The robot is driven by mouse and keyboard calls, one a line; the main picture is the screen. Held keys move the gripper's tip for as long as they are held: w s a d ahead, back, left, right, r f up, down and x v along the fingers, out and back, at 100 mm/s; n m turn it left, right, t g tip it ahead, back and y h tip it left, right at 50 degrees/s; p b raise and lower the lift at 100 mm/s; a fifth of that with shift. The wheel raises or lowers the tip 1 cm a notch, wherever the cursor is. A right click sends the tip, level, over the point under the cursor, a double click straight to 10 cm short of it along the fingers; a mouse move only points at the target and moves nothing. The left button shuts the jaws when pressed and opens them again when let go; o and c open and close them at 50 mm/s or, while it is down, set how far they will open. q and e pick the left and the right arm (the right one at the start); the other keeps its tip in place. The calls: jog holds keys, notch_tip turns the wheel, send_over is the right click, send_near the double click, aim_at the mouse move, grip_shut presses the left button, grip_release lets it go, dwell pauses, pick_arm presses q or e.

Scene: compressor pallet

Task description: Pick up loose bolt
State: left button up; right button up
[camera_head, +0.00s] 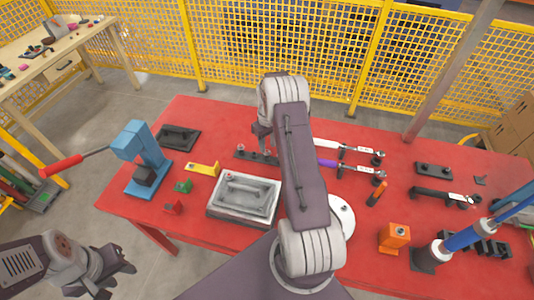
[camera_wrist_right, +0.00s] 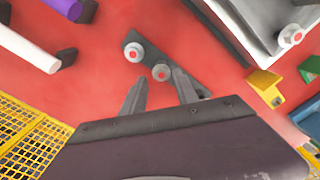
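Two bolts with grey hex heads and red centre marks show in the right wrist view: one bolt (camera_wrist_right: 134,52) farther left and another bolt (camera_wrist_right: 161,73) nearer my fingers. Both sit at a dark bar (camera_wrist_right: 186,73) on the red table; I cannot tell which is loose. My right gripper (camera_wrist_right: 160,88) is open and empty, its fingertips either side of and just short of the nearer bolt. In the head view the dark bar (camera_head: 250,156) lies partly behind my right arm. My left gripper (camera_head: 118,276) is open and empty, off the table at lower left.
A grey metal tray (camera_head: 211,212) with a bolt at its corner (camera_wrist_right: 290,38) lies beside the bar. A yellow bracket (camera_head: 203,168), a blue press (camera_head: 140,160) and torque wrenches (camera_head: 345,146) stand around. The red table (camera_head: 200,122) has some bare room at its back left.

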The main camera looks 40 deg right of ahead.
aim_at(267, 151)
notch_tip(267, 151, down, 3)
jog(key=shift+a, duration=0.15)
jog(key=shift+w+f, duration=0.15)
jog(key=shift+f, duration=0.35)
jog(key=shift+r, duration=0.1)
grip_shut()
jog(key=shift+r, duration=0.1)
